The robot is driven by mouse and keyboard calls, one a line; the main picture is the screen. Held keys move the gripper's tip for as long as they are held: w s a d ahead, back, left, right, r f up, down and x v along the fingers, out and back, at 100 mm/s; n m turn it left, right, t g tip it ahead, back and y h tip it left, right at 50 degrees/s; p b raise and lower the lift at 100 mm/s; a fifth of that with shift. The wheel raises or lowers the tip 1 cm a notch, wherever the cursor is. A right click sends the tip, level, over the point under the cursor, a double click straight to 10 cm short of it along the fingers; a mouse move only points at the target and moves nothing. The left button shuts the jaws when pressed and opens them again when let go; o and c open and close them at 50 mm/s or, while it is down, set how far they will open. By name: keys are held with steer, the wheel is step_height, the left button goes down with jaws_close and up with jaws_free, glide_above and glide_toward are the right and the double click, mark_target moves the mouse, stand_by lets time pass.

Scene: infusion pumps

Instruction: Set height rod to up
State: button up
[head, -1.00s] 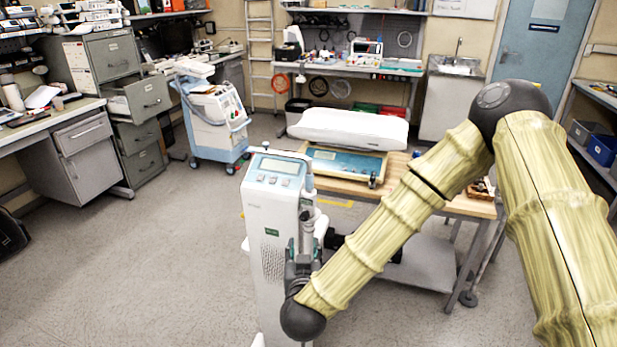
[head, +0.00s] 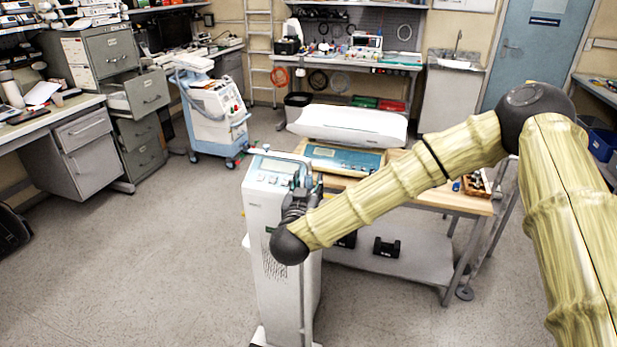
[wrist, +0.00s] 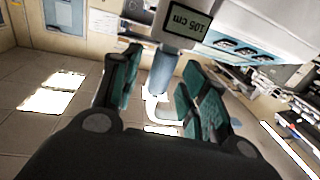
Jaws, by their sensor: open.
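The white pump-like unit (head: 266,215) stands upright on the floor, with a small screen and buttons on its sloped top. A slim vertical rod (head: 307,290) runs down its right front edge. My gripper (head: 307,184) is beside the top of the unit, in front of the rod's upper part and hiding it. In the wrist view, my gripper (wrist: 163,78) is open, with green-padded fingers on either side of a bluish-grey rod (wrist: 165,72). I cannot tell whether either pad touches it. A display (wrist: 187,20) at the top reads "105 cm", upside down.
A wooden-topped cart (head: 450,195) stands right behind the unit, carrying a white baby scale (head: 347,124) and a blue-topped device (head: 345,160). A blue-and-white wheeled machine (head: 215,110) is at the back left. The floor (head: 150,255) to the left is clear.

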steer(key=shift+w+d, duration=0.2)
steer(key=shift+w, duration=0.8)
jaws_close()
